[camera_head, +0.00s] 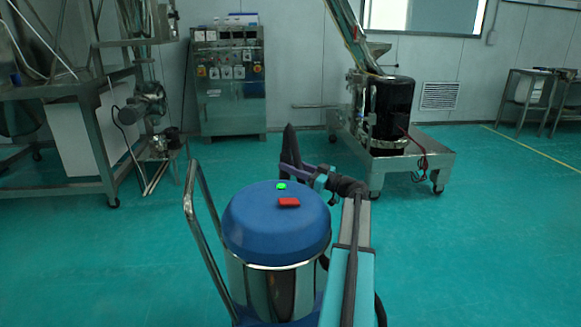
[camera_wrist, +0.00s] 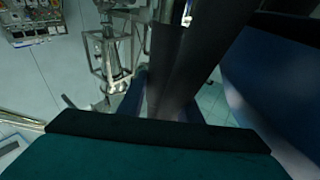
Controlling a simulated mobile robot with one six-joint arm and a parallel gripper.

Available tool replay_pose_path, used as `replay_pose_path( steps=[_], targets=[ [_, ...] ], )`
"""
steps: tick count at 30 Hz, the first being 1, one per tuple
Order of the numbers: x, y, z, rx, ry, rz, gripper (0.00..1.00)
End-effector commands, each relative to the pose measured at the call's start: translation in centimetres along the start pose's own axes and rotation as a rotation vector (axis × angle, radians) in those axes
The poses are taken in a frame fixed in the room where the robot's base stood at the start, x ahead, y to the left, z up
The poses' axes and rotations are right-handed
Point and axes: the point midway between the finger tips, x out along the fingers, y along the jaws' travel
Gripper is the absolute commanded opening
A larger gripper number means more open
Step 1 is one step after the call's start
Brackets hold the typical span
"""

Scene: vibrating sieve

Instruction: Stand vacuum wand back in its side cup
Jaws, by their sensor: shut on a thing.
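The vacuum is a steel drum with a blue lid (camera_head: 262,228) that carries a green button and a red switch. My gripper (camera_head: 292,168) is just behind the lid and shut on the dark vacuum wand (camera_head: 290,141). The wand's upper end stands roughly upright above the lid's far edge. In the wrist view the wand (camera_wrist: 185,70) is a broad dark shape in the middle, with the vacuum's blue body (camera_wrist: 270,75) close at its right. The wand's lower end and the side cup are hidden.
The vacuum's push handle (camera_head: 191,215) rises at its left. A wheeled steel machine (camera_head: 405,165) with a black cylinder stands behind to the right. A control cabinet (camera_head: 228,85) stands at the back wall, and a steel frame (camera_head: 90,90) is at left. Green floor at right is clear.

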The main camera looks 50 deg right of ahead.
Motion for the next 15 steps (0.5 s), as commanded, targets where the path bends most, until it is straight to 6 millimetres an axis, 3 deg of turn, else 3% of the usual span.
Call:
replay_pose_path(
  steps=[1, 6, 7, 10, 15],
  targets=[
    [-0.62, -1.6, 6.35, -0.034, -0.167, -0.04, 0.09],
    [-0.62, -1.6, 6.34, -0.034, -0.167, -0.04, 0.09],
    [-0.62, -1.6, 6.34, -0.034, -0.167, -0.04, 0.37],
    [-0.61, -1.6, 6.33, -0.034, -0.167, -0.041, 0.53],
    [-0.61, -1.6, 6.32, -0.034, -0.167, -0.041, 0.53]
  ],
)
